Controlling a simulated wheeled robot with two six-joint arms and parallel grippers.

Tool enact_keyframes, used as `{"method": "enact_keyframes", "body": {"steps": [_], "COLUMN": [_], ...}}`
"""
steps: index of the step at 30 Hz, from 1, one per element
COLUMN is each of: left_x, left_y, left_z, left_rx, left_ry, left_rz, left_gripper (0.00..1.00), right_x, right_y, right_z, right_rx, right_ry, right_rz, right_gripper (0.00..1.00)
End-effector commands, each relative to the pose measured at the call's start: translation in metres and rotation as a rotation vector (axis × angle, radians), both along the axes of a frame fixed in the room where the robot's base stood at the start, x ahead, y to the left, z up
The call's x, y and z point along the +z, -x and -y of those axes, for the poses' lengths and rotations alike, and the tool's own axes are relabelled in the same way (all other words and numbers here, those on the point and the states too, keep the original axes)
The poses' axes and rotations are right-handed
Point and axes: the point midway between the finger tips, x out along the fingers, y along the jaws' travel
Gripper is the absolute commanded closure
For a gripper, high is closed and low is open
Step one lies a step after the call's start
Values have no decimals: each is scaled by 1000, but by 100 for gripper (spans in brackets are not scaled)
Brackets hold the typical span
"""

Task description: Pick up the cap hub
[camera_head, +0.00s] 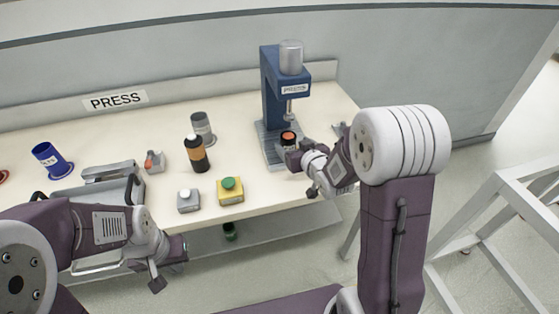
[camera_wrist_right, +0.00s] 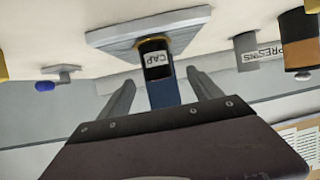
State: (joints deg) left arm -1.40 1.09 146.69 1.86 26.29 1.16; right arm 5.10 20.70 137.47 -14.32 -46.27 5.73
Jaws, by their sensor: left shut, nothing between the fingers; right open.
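The cap hub (camera_head: 288,139) is a small dark cylinder with an orange-red top in the head view. It stands on the base plate of the blue press (camera_head: 272,92). In the right wrist view its CAP label (camera_wrist_right: 156,60) shows, with the grey press plate (camera_wrist_right: 110,37) around its foot. My right gripper (camera_head: 291,153) is just in front of the hub. Its open fingers (camera_wrist_right: 163,88) point at the hub, which appears between their lines but beyond the tips. My left gripper (camera_head: 172,264) is shut and empty in front of the table's edge, far left of the press.
On the table left of the press are an orange-banded black bottle (camera_head: 197,155), a grey cylinder (camera_head: 203,128), a green-button yellow box (camera_head: 230,190), a grey button box (camera_head: 188,200) and a blue cup (camera_head: 52,160). A white frame (camera_head: 500,205) stands at right.

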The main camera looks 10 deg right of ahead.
Motion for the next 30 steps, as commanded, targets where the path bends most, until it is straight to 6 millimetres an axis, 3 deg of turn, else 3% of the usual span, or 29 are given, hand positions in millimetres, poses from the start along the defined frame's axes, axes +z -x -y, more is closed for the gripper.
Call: {"method": "enact_keyframes", "body": {"steps": [9,14,22,30], "left_x": [-2,-2,-7,-7], "left_y": [0,0,0,0], "left_z": [0,0,0,0], "left_rx": [0,0,0,0], "left_ry": [0,0,0,0], "left_rz": [1,0,0,0], "left_gripper": [100,100,100,100], "right_x": [-13,-15,-36,-37], "right_y": [-32,-37,-76,-82], "right_z": [-3,-4,-8,-8], "right_rx": [0,0,0,-1], "right_ry": [0,0,0,0], "right_rz": [-1,-1,-1,-1], "right_gripper": [26,26,26,26]}}
